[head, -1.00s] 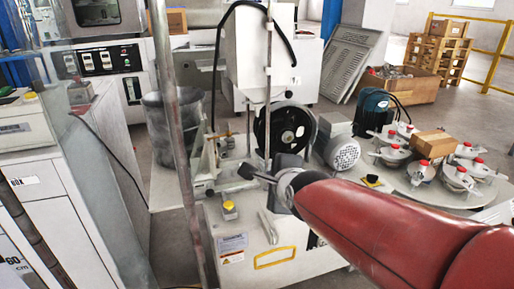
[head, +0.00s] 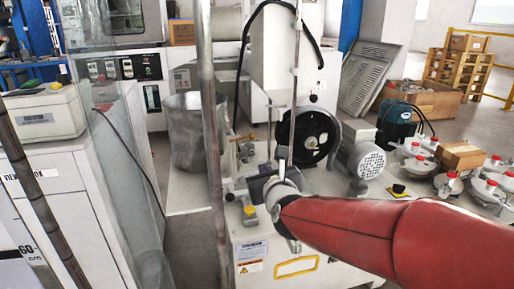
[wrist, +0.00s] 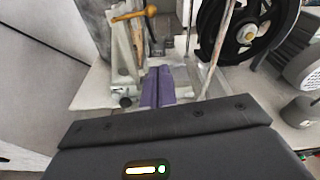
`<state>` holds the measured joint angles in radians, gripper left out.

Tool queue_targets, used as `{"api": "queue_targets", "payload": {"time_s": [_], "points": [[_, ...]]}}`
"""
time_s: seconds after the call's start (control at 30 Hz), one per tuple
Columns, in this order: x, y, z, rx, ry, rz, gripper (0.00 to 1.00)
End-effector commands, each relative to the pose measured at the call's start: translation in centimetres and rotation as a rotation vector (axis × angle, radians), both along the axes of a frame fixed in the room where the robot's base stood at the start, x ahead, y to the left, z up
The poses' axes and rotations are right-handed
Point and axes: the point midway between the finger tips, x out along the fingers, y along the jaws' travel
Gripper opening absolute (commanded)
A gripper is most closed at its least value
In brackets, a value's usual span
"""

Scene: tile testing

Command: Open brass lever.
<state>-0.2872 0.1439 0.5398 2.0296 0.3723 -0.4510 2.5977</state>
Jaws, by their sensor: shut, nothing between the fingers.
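The brass lever (wrist: 137,14) shows at the top of the wrist view as a golden bar with a rounded end, on a pale metal bracket. In the head view a small brass-coloured part (head: 243,138) shows at the bracket beside the black wheel; its detail is too small to read. My gripper (wrist: 158,72) has its two purple fingers together with nothing between them. It points toward the bracket, below and to the right of the lever, apart from it in the picture. In the head view my gripper (head: 266,170) is small and partly hidden by my red arm.
A black wheel (head: 306,135) and a grey motor (head: 366,160) stand right of the bracket. A thin upright rod (wrist: 218,45) stands close right of my fingers. A clear panel with a metal post (head: 211,150) stands left. White discs with red knobs (head: 450,185) sit far right.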

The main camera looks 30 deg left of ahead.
Motion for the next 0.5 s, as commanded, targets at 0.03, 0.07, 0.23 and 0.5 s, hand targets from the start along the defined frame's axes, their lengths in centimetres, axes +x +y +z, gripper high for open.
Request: {"api": "queue_targets", "payload": {"time_s": [0.03, 0.07, 0.23, 0.5], "points": [[0.0, 0.0, 0.0, -0.001, -0.001, 0.0, 0.0], [0.1, 0.0, 0.0, -0.001, 0.0, 0.0, 0.0], [1.0, 0.8, -0.2, 0.0, 0.003, 0.001, 0.0], [5.1, 4.2, -1.1, -0.001, 0.002, 0.003, 0.0]]}}
